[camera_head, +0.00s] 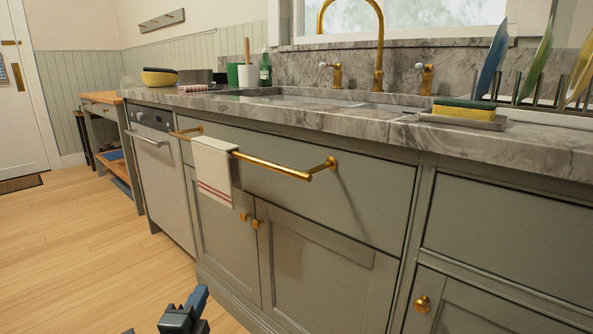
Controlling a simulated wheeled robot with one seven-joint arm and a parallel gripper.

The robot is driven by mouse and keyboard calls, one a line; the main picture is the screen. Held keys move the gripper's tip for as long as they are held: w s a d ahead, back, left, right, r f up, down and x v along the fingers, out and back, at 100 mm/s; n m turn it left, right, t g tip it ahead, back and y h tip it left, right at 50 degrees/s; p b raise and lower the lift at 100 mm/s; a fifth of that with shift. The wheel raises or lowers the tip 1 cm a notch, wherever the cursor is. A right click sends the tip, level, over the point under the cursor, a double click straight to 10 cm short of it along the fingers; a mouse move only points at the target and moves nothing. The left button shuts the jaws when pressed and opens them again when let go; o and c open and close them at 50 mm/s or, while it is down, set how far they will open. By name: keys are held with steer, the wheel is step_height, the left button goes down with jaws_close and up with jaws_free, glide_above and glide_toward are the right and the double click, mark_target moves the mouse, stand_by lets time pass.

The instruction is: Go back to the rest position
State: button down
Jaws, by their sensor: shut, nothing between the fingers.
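My gripper (196,300) shows at the bottom edge of the head view, dark with blue parts. It is low in front of the grey-green sink cabinet (320,262), over the wooden floor. Its fingers are shut with nothing seen between them. The rest of my arm is mostly cut off by the lower picture edge. No basket is in view.
A brass rail (285,171) juts from the cabinet front with a striped towel (212,172) hanging on it. Brass knobs (422,304) stick out from the doors. The marble counter (350,118) overhangs above. Open floor (75,250) lies to the left.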

steer(key=s+d+f+n+t, duration=0.1)
steer(key=s+d+f+n, duration=0.15)
steer(key=d, duration=0.65)
steer(key=s+d+f+n+y, duration=0.1)
steer(key=s+d+f+n, duration=0.15)
steer(key=d, duration=0.75)
steer(key=s+d+f+n+t, duration=0.1)
steer(key=s+d+f+n, duration=0.15)
steer(key=d, duration=0.65)
steer(key=s+d+n+g+y, duration=0.1)
steer(key=s+d+n, duration=0.2)
steer(key=s+d, duration=0.35)
steer(key=s+d+n, duration=0.2)
steer(key=s+d, duration=0.2)
steer(key=s, duration=0.6)
steer(key=s+d+n+g+y, duration=0.1)
steer(key=s+d+n, duration=0.2)
steer(key=s+d, duration=0.35)
steer(key=s+a+r+n+g+h, duration=0.1)
steer(key=s+r+g, duration=0.1)
steer(key=s+r, duration=0.6)
steer(key=s+a+r+n+g, duration=0.15)
steer(key=s+r, duration=0.35)
steer(key=s, duration=0.7)
step_height(320, 180, up, 29)
steer(key=p, duration=2.8)
steer(key=shift+s+a+f, duration=0.2)
steer(key=shift+s+a, duration=0.05)
steer(key=shift+s, duration=0.1)
